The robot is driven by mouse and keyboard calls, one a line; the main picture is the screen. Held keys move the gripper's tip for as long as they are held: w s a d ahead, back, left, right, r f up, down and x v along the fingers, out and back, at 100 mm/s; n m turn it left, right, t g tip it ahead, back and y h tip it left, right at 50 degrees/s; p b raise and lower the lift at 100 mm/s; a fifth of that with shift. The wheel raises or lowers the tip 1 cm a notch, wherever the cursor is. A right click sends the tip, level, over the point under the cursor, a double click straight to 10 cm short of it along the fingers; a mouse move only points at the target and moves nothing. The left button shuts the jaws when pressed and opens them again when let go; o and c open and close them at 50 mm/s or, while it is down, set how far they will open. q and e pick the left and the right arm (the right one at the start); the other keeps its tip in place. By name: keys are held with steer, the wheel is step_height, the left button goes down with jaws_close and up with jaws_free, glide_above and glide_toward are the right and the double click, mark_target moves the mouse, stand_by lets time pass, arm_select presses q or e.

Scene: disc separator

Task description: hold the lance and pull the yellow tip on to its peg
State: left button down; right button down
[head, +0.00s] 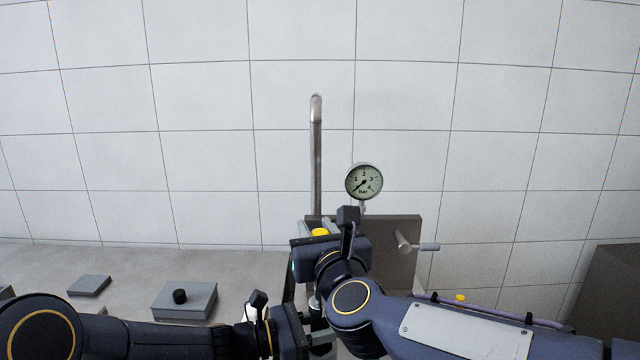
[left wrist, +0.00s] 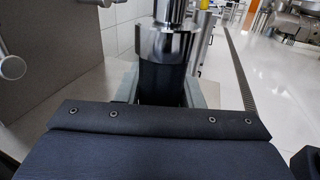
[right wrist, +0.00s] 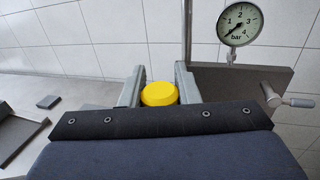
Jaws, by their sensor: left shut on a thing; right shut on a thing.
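The yellow tip (head: 319,232) shows at the end of my right gripper (head: 318,227). In the right wrist view the yellow tip (right wrist: 160,94) sits between the two grey fingers, which are shut on it. My left gripper (head: 320,338) is lower, below the right one. In the left wrist view its fingers are shut on the lance (left wrist: 162,75), a dark cylinder with a shiny metal collar above. My right arm hides most of the lance in the head view. I cannot tell whether tip and lance touch. I cannot make out the tip's peg with certainty.
A grey panel (head: 405,270) behind my right gripper carries a valve handle (head: 405,241). A pressure gauge (head: 364,181) and a vertical metal pipe (head: 316,160) stand above.

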step_height(320, 180, up, 8)
steer(key=shift+f, duration=0.25)
stand_by(0.7)
steer(key=d+f+m+h, duration=0.3)
steer(key=d+f+h, duration=0.1)
steer(key=d, duration=0.9)
steer(key=s+d+f+m+h, duration=0.1)
steer(key=d+f+m+h, duration=0.2)
steer(key=d, duration=1)
steer(key=shift+f+h, duration=0.35)
steer(key=shift+h, duration=0.75)
steer(key=shift+f, duration=2.8)
steer(key=shift+f, duration=1)
